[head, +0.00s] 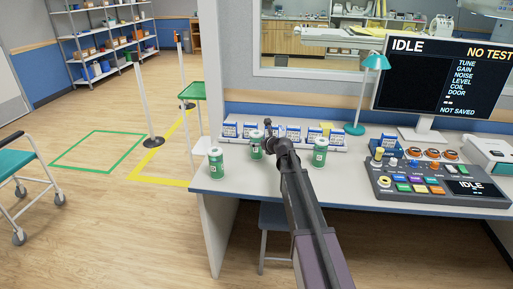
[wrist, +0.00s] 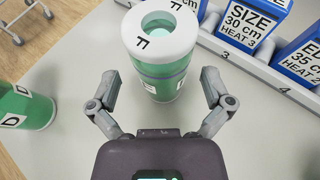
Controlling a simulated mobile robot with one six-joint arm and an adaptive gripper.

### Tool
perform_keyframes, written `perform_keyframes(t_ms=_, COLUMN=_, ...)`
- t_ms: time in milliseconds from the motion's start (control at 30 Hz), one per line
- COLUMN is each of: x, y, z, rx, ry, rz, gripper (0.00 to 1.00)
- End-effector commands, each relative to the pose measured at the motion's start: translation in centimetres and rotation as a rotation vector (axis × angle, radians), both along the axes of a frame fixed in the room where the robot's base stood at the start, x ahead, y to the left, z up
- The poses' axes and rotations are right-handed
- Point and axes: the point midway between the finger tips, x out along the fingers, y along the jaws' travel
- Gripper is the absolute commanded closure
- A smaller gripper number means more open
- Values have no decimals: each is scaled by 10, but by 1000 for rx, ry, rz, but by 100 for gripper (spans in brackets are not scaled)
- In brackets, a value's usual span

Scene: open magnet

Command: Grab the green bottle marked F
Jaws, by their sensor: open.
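Three green bottles with white caps stand upright on the desk in the head view. The middle bottle (head: 256,148) is partly hidden by my gripper (head: 271,134). In the wrist view a green bottle (wrist: 160,70) stands ahead, its lower part between my open fingers (wrist: 160,92), with a gap on each side. Its cap carries black marks that look like a turned F; its side label is only partly readable. A second bottle (wrist: 28,108), marked D, stands to the left and matches the left bottle (head: 215,163) in the head view. The third bottle (head: 320,152) stands right of my arm.
A rack of blue and white boxes (head: 293,134) runs along the back of the desk, close to the bottle's right in the wrist view. A teal lamp (head: 372,64), a monitor (head: 440,80) and a control panel (head: 435,186) stand to the right.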

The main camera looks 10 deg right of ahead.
Motion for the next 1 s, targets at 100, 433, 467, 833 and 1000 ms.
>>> perform_keyframes(t_ms=100, x=16, y=4, z=-7, rx=-1, ry=0, rz=1, gripper=0)
perform_keyframes(t_ms=433, x=34, y=11, z=-14, rx=0, ry=0, rz=0, gripper=0)
perform_keyframes(t_ms=467, x=34, y=11, z=-14, rx=0, ry=0, rz=0, gripper=0)
perform_keyframes(t_ms=833, x=33, y=11, z=-14, rx=0, ry=0, rz=0, gripper=0)
perform_keyframes(t_ms=1000, x=33, y=11, z=-14, rx=0, ry=0, rz=0, gripper=18)
